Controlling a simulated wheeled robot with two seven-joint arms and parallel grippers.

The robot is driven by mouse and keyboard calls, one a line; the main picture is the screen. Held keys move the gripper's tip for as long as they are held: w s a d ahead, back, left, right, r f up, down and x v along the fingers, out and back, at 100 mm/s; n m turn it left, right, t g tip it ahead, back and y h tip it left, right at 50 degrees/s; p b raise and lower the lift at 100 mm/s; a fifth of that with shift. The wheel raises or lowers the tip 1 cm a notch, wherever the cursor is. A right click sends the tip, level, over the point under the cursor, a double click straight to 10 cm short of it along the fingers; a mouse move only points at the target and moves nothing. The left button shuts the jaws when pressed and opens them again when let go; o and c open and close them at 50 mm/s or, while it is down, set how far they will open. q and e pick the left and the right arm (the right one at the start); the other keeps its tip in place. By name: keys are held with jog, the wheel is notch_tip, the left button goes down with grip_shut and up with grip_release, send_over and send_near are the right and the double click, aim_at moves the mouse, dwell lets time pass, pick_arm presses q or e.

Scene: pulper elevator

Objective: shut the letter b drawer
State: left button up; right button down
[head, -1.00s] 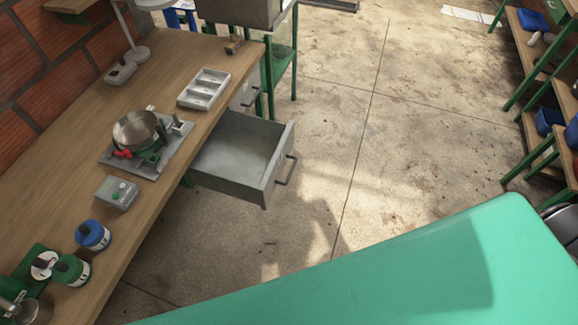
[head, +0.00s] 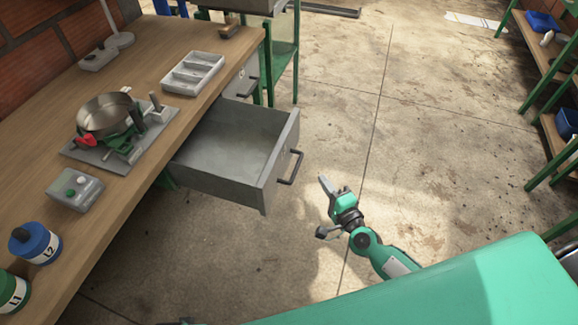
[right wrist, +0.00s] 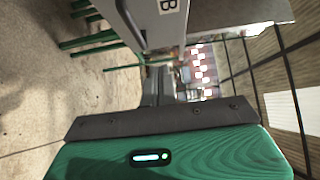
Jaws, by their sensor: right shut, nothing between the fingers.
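The grey metal drawer (head: 235,150) under the workbench is pulled far out and looks empty. Its front panel (head: 281,162) carries a dark bar handle (head: 291,168). In the right wrist view a grey panel (right wrist: 205,22) with a white label reading B (right wrist: 169,5) is at the top edge, cut off by the frame. My right gripper (head: 324,183) is to the right of the drawer handle, apart from it. Its fingers (right wrist: 160,84) are shut with nothing between them. My left gripper is not in view.
A second drawer (head: 243,80) behind the open one is shut. The wooden bench (head: 110,235) holds a pan (head: 104,112) on a stand, a grey tray (head: 193,72) and a control box (head: 75,190). Shelves (head: 530,85) stand far right. The floor between is clear.

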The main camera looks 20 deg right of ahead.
send_near(289, 146)
jog(key=w+d, duration=0.2)
jog(key=w, duration=0.2)
jog(key=shift+w+a+p, duration=0.25)
jog(key=shift+w+a, duration=0.05)
jog(key=shift+a, duration=0.2)
jog(key=shift+w+a+p, duration=0.25)
jog(key=shift+a, duration=0.25)
jog(key=shift+w+a, duration=0.25)
jog(key=shift+a, duration=0.25)
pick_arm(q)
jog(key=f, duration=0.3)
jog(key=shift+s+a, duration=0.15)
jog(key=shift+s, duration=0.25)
pick_arm(e)
jog(key=shift+f, duration=0.1)
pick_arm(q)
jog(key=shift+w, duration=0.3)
